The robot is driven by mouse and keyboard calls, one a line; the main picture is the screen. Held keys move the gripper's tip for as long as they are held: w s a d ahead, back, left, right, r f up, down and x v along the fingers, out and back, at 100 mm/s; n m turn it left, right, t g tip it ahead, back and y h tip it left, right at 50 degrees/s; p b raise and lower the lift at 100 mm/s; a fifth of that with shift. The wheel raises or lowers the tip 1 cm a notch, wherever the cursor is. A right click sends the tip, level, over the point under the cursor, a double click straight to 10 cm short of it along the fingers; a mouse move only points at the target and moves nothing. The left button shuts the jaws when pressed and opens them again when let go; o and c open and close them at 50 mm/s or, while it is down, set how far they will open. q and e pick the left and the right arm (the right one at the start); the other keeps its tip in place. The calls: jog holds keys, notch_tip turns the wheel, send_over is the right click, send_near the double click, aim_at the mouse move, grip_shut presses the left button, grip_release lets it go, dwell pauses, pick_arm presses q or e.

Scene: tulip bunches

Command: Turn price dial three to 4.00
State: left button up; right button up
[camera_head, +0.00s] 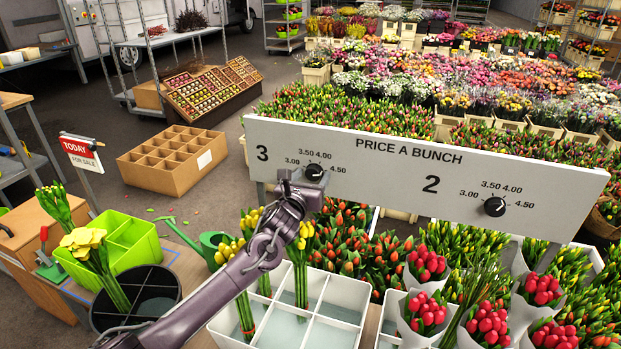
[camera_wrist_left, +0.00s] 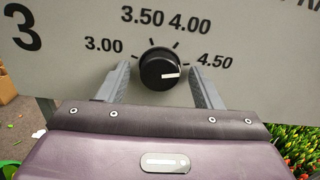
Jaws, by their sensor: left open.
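Price dial three is a round black knob (camera_wrist_left: 158,70) on the white price board (camera_head: 400,165), in the wrist view's upper middle. Its white mark points right, roughly towards 4.50 and slightly below that tick, clear of 4.00. It also shows in the head view as a small dark knob (camera_head: 314,171), close to my gripper. My left gripper (camera_wrist_left: 161,82) is open, with one grey finger on each side of the knob. Small gaps seem to show between fingers and knob; I cannot tell about contact. In the head view the left gripper (camera_head: 301,184) reaches the board from below.
Dial two (camera_head: 494,206) sits farther right on the same board. Below the board are a white divided crate (camera_head: 330,318) and bunches of tulips (camera_head: 430,262). A green bin (camera_head: 125,240) and a black bucket (camera_head: 160,290) stand left of my arm.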

pick_arm(q)
jog(key=c, duration=1)
pick_arm(e)
jog(key=shift+s, duration=0.35)
jog(key=shift+f, duration=0.15)
pick_arm(q)
jog(key=n+b, duration=0.1)
jog(key=n, duration=0.3)
jog(key=shift+f+n, duration=0.1)
jog(key=shift+n, duration=0.3)
jog(key=n+b, duration=0.1)
jog(key=n, duration=0.3)
jog(key=shift+n, duration=0.4)
pick_arm(e)
notch_tip(320, 180, down, 2)
pick_arm(q)
jog(key=o, duration=1)
